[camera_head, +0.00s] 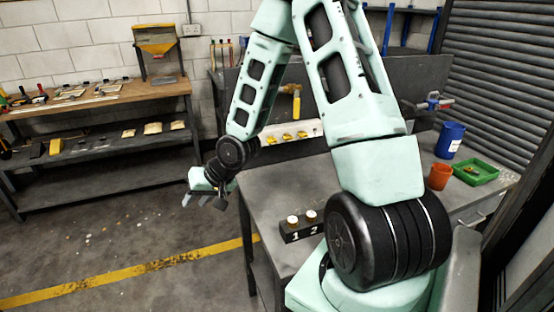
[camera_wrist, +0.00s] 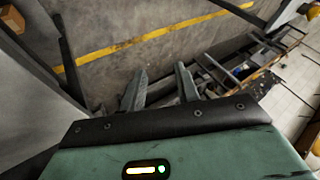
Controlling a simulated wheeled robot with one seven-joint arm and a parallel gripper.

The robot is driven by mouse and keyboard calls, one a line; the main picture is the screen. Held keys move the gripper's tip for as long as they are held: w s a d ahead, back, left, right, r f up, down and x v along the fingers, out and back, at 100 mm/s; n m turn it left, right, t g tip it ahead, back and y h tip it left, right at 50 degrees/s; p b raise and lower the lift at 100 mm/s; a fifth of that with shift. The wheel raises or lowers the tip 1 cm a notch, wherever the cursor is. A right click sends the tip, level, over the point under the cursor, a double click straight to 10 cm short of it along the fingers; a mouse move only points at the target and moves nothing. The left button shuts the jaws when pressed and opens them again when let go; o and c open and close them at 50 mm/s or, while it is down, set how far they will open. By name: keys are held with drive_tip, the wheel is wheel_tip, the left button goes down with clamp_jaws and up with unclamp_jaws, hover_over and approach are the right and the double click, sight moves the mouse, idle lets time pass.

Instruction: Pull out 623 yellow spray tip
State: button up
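Several small yellow pieces, one of them here (camera_head: 286,138), sit along a white holder strip (camera_head: 312,127) at the back of the grey workbench, partly behind my arm. They look like spray tips, but any number on them is too small to read. My gripper (camera_head: 205,200) hangs over the floor left of the workbench, well apart from the strip. No yellow tip can be made out in the wrist view.
A black block (camera_head: 290,236) marked 1 and 2, with two whitish round pieces, stands on the workbench (camera_head: 262,205). An orange cup (camera_head: 439,177), blue can (camera_head: 450,140) and green tray (camera_head: 475,169) stand right. A wooden-topped bench (camera_head: 100,101) is at left.

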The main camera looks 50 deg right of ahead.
drive_tip(key=w+d+f+m+t, duration=0.2)
drive_tip(key=d+m+t, duration=0.4)
drive_tip(key=d, duration=0.8)
drive_tip(key=s+d+r+m+t+h, duration=0.1)
drive_tip(key=s+d+m+t+h, duration=0.15)
drive_tip(key=d+m+h, duration=0.35)
drive_tip(key=s+d+r+m+t+h, duration=0.15)
drive_tip(key=s+d+m, duration=0.25)
drive_tip(key=d, duration=0.5)
drive_tip(key=b+x, duration=0.1)
drive_tip(key=x, duration=0.9)
drive_tip(key=shift+a+t+b, duration=0.35)
drive_tip(key=shift+t, duration=0.05)
drive_tip(key=shift+r+y, duration=0.1)
drive_tip(key=shift+y, duration=0.25)
clamp_jaws()
